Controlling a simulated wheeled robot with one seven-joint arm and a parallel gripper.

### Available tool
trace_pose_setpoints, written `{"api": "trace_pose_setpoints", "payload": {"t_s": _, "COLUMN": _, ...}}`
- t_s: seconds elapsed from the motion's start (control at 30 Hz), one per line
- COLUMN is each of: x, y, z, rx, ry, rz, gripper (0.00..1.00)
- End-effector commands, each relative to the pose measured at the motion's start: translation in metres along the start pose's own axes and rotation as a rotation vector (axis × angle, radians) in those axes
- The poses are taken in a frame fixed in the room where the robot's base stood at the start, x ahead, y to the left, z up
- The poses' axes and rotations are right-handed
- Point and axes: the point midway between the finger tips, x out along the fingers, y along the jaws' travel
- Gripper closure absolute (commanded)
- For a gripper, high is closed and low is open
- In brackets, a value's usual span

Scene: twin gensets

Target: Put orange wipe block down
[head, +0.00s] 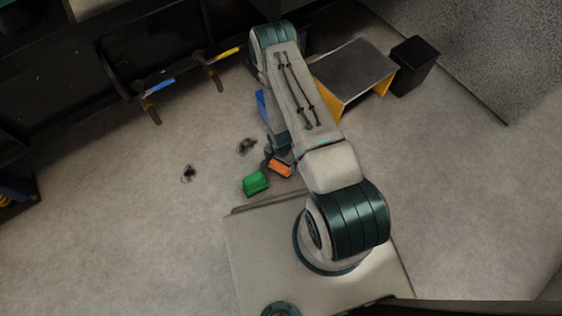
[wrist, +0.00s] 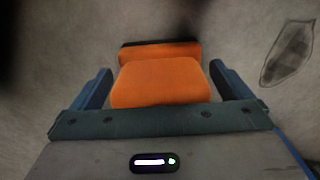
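The orange wipe block (head: 280,167) is near the floor, just beyond my base and beside the green block, in the head view. In the wrist view the orange wipe block (wrist: 160,82) lies between the two fingers of my gripper (wrist: 161,75), with a dark strip along its far edge. Narrow gaps show between the block and both fingers, so the gripper looks open around it. The arm partly hides the gripper in the head view. I cannot tell whether the block's underside touches the floor.
A green block (head: 255,183) stands close to the left. Dark stains (head: 188,173) and (head: 246,147) mark the floor. A yellow-sided bench (head: 352,72) and black bin (head: 413,66) stand behind at right. Blue (head: 160,83) and yellow (head: 227,54) handles project at the back. Left floor is mostly clear.

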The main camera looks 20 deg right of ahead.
Motion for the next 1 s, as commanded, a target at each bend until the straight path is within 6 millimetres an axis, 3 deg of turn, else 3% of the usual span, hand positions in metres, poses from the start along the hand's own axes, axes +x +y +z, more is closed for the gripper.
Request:
{"api": "trace_pose_setpoints", "payload": {"t_s": 0.3, "x": -0.007, "y": 0.0, "z": 0.0, "rx": 0.001, "ry": 0.001, "rz": -0.001, "gripper": 0.01}}
{"api": "trace_pose_setpoints", "payload": {"t_s": 0.7, "x": -0.091, "y": -0.001, "z": -0.001, "rx": 0.002, "ry": 0.001, "rz": -0.002, "gripper": 0.01}}
{"api": "trace_pose_setpoints", "payload": {"t_s": 1.0, "x": -0.124, "y": -0.001, "z": -0.001, "rx": -0.001, "ry": 0.001, "rz": -0.001, "gripper": 0.01}}
